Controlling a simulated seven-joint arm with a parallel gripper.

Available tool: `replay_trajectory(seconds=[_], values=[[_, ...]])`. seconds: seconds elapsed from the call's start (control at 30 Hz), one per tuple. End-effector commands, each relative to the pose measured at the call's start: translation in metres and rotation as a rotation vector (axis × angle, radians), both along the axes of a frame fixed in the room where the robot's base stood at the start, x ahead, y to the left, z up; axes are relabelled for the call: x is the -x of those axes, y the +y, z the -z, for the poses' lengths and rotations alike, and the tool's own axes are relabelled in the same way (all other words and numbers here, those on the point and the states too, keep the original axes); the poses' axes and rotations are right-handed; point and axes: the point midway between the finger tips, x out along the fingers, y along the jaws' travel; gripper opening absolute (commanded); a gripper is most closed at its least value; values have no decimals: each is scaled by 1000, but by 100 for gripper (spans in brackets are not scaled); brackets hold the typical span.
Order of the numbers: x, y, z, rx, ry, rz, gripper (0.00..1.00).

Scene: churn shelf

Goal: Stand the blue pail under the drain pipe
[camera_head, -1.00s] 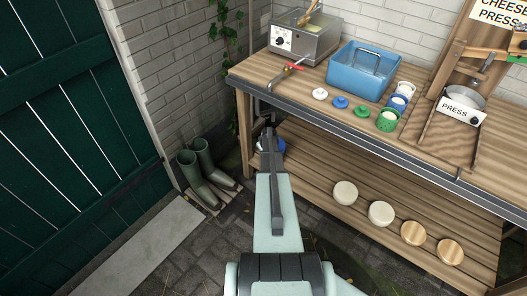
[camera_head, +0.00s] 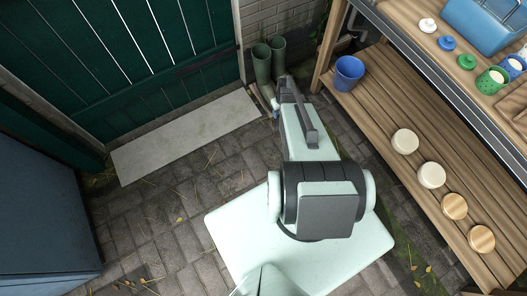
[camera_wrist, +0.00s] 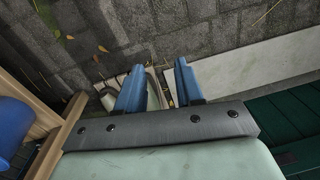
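The blue pail (camera_head: 348,72) stands upright at the left end of the lower wooden shelf. The grey drain pipe (camera_head: 351,22) hangs from the bench just above it; the pail appears to be under or very near its end. I cannot tell the exact alignment. My gripper (camera_head: 275,112) is left of the pail, apart from it, over the floor near the boots. In the wrist view my gripper (camera_wrist: 159,80) has its two blue fingers apart with nothing held between them. A blue rounded thing, probably the pail (camera_wrist: 12,125), shows at the left edge there.
Green boots (camera_head: 268,62) stand by the wall, behind my gripper. A blue basin (camera_head: 485,22) and small cups stand on the bench top. The paved floor (camera_head: 170,215) at left is mostly clear.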

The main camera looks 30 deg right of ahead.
Motion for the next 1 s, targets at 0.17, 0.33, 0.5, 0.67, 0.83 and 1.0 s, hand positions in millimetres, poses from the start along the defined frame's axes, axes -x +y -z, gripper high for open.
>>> replay_trajectory(seconds=[0.17, 0.33, 0.5, 0.67, 0.83, 1.0], values=[[57, 93, -2, -42, 136, -40, 36], [117, 159, -10, -54, 270, -69, 36], [181, 208, -24, -38, 405, -99, 36], [233, 235, -40, -8, 512, -119, 36], [266, 248, -51, 23, 581, -130, 36], [276, 251, -55, 36, 603, -133, 36]])
